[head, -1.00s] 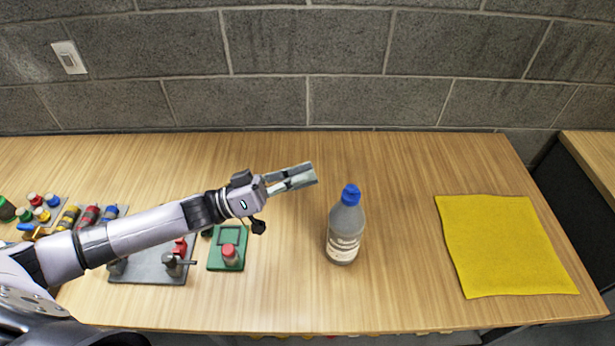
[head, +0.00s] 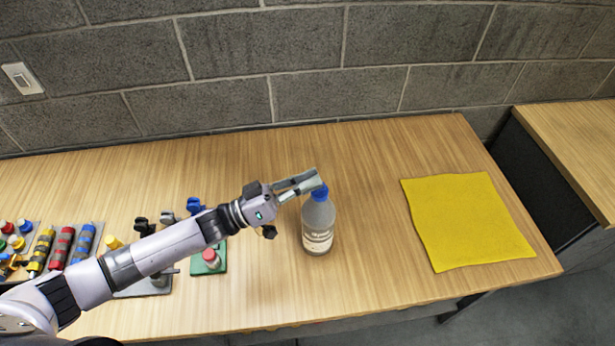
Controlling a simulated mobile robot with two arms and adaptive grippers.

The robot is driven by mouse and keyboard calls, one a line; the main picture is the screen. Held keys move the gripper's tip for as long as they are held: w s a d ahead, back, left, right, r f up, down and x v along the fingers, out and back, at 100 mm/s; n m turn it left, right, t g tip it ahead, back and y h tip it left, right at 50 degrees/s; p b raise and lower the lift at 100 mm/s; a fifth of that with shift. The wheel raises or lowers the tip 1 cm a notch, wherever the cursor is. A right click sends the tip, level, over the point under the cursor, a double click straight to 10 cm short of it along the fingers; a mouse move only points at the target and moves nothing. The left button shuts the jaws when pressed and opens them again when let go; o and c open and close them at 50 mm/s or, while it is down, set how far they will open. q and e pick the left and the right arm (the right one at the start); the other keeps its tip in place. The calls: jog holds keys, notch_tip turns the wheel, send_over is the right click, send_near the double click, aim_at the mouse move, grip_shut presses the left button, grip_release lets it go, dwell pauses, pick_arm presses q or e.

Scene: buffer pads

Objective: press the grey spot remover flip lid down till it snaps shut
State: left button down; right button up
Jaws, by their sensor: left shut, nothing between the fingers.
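A grey spot remover bottle (head: 318,226) with a pale label stands upright on the wooden table. Its blue cap (head: 320,192) is on top, partly hidden behind my left gripper's fingertips. My left gripper (head: 312,181) is shut and empty, with its tips at the top left of the cap. I cannot tell whether they touch it, or whether the lid is fully closed. My right gripper is not in view.
A yellow cloth (head: 468,222) lies flat on the right of the table. A green board (head: 215,262) and trays with several coloured parts (head: 62,248) are on the left, partly behind my arm. A block wall stands behind.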

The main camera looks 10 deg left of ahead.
pick_arm(q)
jog(key=shift+s+f+m+b, duration=0.1)
jog(key=shift+s+m+b, duration=0.05)
jog(key=shift+m+b, duration=0.3)
jog(key=shift+f+m+g+h, duration=0.1)
jog(key=shift+m+g+h, duration=0.15)
jog(key=shift+g+h, duration=0.05)
jog(key=m+b, duration=0.1)
jog(key=b, duration=0.1)
jog(key=s+f+m+g+b, duration=0.1)
jog(key=m+b, duration=0.1)
jog(key=shift+d+f+m+h, duration=0.1)
jog(key=shift+d+m+h, duration=0.1)
jog(key=shift+m+h, duration=0.15)
jog(key=shift+s+f+m+g+h+b, duration=0.2)
jog(key=shift+m+g+b, duration=0.3)
jog(key=shift+m, duration=0.3)
jog(key=shift+s+f+m+g+h+b, duration=0.15)
jog(key=shift+m+g+b, duration=0.15)
jog(key=shift+m+b, duration=0.35)
jog(key=shift+w, duration=0.1)
jog(key=shift+d+r, duration=0.1)
